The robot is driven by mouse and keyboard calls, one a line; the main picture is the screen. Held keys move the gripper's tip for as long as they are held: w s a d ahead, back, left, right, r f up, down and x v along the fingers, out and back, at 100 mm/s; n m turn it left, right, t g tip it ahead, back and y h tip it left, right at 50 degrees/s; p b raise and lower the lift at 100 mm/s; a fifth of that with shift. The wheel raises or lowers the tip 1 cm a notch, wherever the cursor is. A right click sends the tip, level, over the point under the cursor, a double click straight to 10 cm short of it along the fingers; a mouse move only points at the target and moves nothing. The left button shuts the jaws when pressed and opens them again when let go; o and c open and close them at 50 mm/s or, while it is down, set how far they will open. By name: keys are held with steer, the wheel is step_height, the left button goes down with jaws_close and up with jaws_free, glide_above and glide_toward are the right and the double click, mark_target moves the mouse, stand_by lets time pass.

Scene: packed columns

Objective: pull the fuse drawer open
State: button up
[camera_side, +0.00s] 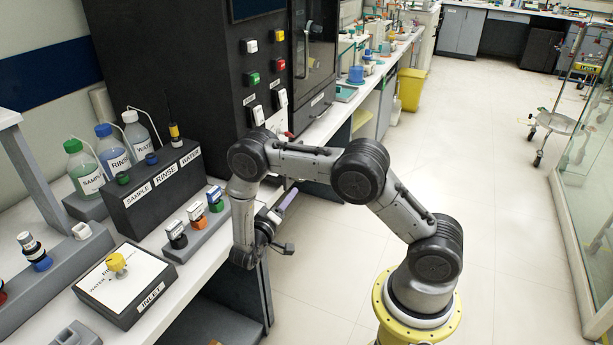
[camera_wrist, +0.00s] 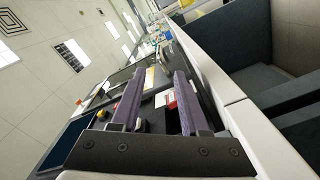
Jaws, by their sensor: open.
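My gripper (camera_side: 286,203) is at the front edge of the white bench in the side view, below and to the right of the tall black cabinet (camera_side: 212,75). In the wrist view my gripper (camera_wrist: 160,71) has its two purple-grey fingers apart, with nothing held between them. The dark cabinet front (camera_wrist: 155,108) lies beyond the fingers, with a small red and white part (camera_wrist: 171,101) seen between them. I cannot pick out the fuse drawer with certainty. My arm covers the lower part of the cabinet in the side view.
A black box (camera_side: 155,190) labelled SAMPLE, RINSE, WATER stands left of my arm, with bottles behind it. Small handled blocks (camera_side: 197,222) and an INLET box (camera_side: 125,285) sit on the bench.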

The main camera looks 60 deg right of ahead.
steer(key=d, duration=1.3)
steer(key=shift+w, duration=0.15)
steer(key=shift+c, duration=0.3)
steer(key=shift+r, duration=0.1)
jaws_close()
